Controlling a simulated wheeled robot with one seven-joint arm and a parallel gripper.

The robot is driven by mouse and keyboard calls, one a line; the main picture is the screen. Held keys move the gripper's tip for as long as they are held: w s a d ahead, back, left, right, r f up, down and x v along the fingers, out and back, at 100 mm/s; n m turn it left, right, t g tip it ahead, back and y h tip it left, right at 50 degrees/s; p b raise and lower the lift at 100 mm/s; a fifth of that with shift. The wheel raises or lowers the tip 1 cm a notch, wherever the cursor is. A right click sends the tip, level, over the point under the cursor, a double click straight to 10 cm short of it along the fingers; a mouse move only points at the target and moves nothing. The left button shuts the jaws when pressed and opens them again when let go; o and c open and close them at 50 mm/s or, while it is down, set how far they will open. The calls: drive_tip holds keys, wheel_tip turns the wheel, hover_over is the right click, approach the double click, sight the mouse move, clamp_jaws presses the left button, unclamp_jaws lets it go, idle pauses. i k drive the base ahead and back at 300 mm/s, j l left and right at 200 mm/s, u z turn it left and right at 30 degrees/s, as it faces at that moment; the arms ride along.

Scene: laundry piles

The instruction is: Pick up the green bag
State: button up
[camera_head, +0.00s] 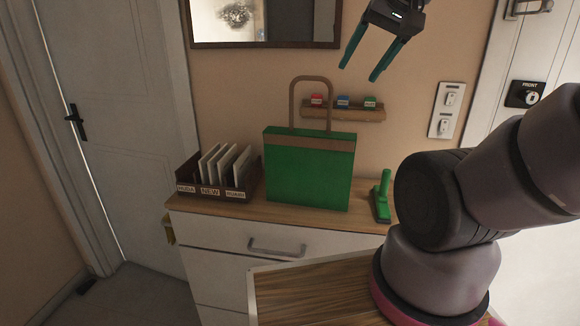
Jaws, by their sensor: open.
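The green bag (308,175) stands upright on top of the wooden-topped white cabinet (225,233). It has a brown band near its top and a tall brown looped handle (311,79) rising in front of the wall shelf. My gripper (358,73) hangs above and to the right of the bag, its two teal fingers apart and pointing down. It is open and empty, and it does not touch the bag or its handle.
A dark box of upright cards (213,193) stands left of the bag. A green brush-like tool (382,196) stands to its right. A small wall shelf (345,114) behind the handle holds small labelled blocks. A framed mirror (262,44) hangs above; switches (447,110) are at right.

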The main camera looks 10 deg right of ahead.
sight(306, 168)
drive_tip(key=k+l+u, duration=0.2)
drive_tip(key=l, duration=0.3)
drive_tip(key=k+l+u, duration=0.1)
drive_tip(key=l+u, duration=0.15)
drive_tip(key=l, duration=0.3)
drive_tip(key=k+l+u, duration=0.2)
drive_tip(key=l, duration=0.25)
drive_tip(key=k+l+u, duration=0.2)
drive_tip(key=l, duration=0.25)
drive_tip(key=k+l+u, duration=0.2)
drive_tip(key=k+l, duration=0.15)
drive_tip(key=i, duration=0.2)
drive_tip(key=l+u, duration=0.05)
